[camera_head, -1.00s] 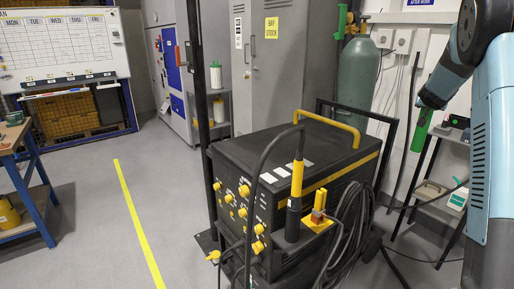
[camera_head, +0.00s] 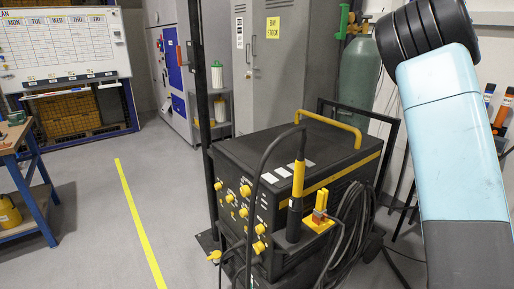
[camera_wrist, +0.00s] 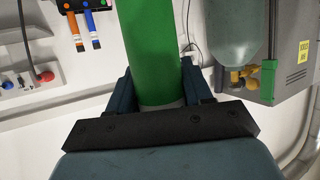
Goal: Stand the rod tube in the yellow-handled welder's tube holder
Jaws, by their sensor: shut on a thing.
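My gripper (camera_wrist: 158,88) shows in the wrist view, with its fingers closed on either side of a green rod tube (camera_wrist: 148,45). The tube runs up out of the top of that view, so its far end is not seen. In the head view the gripper and tube are out of sight. The black welder (camera_head: 300,165) with a yellow handle (camera_head: 333,128) on top stands at the centre of the head view. A yellow torch (camera_head: 298,178) stands upright at its front, above a black cylinder (camera_head: 293,220). I cannot tell which part is the tube holder.
A gas cylinder (camera_head: 359,78) stands behind; a cylinder (camera_wrist: 235,30) also shows in the wrist view. The floor (camera_head: 95,220) left of the welder is clear.

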